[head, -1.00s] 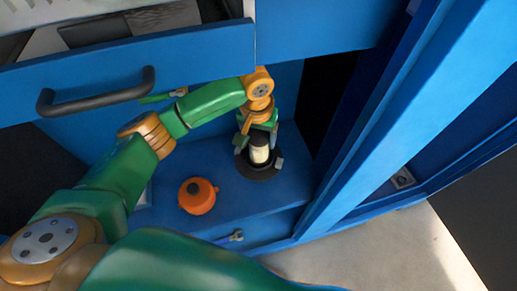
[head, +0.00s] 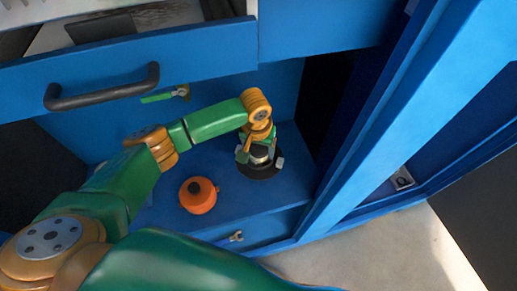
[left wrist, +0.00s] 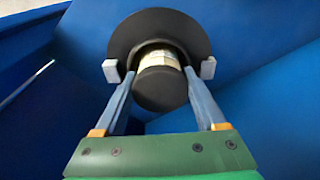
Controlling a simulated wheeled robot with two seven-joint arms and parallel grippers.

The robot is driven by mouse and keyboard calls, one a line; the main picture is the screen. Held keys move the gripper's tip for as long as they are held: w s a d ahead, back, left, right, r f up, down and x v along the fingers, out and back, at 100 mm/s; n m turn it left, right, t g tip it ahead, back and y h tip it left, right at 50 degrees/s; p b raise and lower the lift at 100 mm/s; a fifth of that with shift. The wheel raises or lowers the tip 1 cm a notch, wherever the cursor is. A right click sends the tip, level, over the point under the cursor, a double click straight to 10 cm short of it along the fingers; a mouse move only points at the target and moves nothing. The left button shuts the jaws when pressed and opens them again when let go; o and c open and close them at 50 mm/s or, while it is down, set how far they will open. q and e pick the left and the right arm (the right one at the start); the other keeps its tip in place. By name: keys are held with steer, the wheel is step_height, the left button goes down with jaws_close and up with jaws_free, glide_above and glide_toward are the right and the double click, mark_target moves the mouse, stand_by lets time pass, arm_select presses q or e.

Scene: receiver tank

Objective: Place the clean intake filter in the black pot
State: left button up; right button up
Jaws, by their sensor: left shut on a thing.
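The intake filter (left wrist: 157,62) is a pale cream cylinder with a dark round cap. The black pot (head: 262,172) is a wide dark round piece with a flared rim on the blue shelf, near its right end. My left gripper (head: 260,159) is over the pot, shut on the filter, with its grey fingertips on either side. In the left wrist view, my left gripper (left wrist: 159,69) has the filter between its fingers and the pot's rim (left wrist: 125,35) around the filter's far end. The filter's lower end is hidden. My right gripper is out of view.
A valve with a green handle (head: 158,98) is on the back wall. A drawer with a black handle (head: 103,88) overhangs the left. A blue post (head: 375,130) stands right.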

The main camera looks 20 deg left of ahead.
arm_select(q)
steer(key=shift+s+f, duration=0.4)
steer(key=shift+f, duration=0.1)
steer(key=o, duration=1.6)
steer(key=shift+f, duration=0.1)
steer(key=shift+c, duration=0.2)
step_height(320, 180, up, 9)
steer(key=shift+s+d+f+p, duration=0.1)
steer(key=shift+s+p, duration=0.05)
steer(key=shift+p, duration=0.3)
